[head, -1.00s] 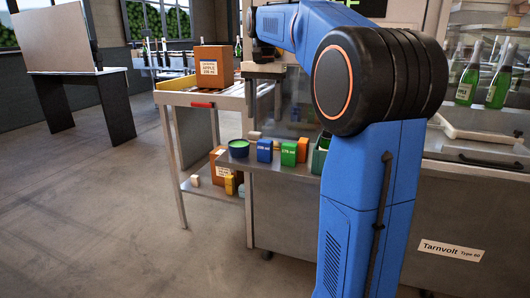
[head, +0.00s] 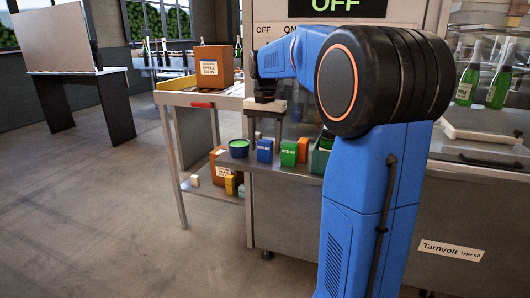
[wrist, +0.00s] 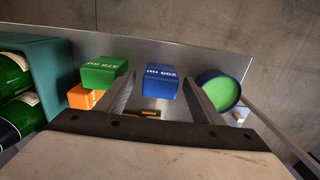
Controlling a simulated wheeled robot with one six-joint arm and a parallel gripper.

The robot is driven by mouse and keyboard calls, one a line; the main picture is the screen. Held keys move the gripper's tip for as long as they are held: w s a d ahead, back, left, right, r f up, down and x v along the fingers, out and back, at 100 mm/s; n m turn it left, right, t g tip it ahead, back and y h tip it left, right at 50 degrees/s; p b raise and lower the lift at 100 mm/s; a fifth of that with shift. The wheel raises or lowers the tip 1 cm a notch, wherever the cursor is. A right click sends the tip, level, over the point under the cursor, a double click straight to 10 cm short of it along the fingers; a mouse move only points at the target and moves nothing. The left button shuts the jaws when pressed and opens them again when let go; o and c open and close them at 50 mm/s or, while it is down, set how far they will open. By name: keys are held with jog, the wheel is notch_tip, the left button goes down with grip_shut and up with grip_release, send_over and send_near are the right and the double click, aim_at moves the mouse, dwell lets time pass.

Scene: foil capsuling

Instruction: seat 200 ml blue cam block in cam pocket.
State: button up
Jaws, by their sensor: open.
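The blue 200 ml cam block (head: 265,150) stands on the steel shelf at the front of the machine. In the wrist view the blue block (wrist: 160,83) lies ahead, between the lines of the two fingers. My gripper (head: 267,134) is above the shelf with its fingers pointing down, open and empty; in the wrist view its fingers (wrist: 158,95) are spread on either side of the block. Whether they reach down beside it I cannot tell. I cannot make out the cam pocket in these views.
A green block (head: 288,153) and an orange block (head: 303,150) stand to the right of the blue one, a green-topped round tub (head: 239,148) to its left. A green bin with bottles (wrist: 48,75) is beside the blocks. A display above reads OFF.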

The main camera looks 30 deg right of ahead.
aim_at(265, 141)
jog(key=shift+f, duration=0.1)
jog(key=c, duration=1.2)
notch_tip(265, 141, up, 10)
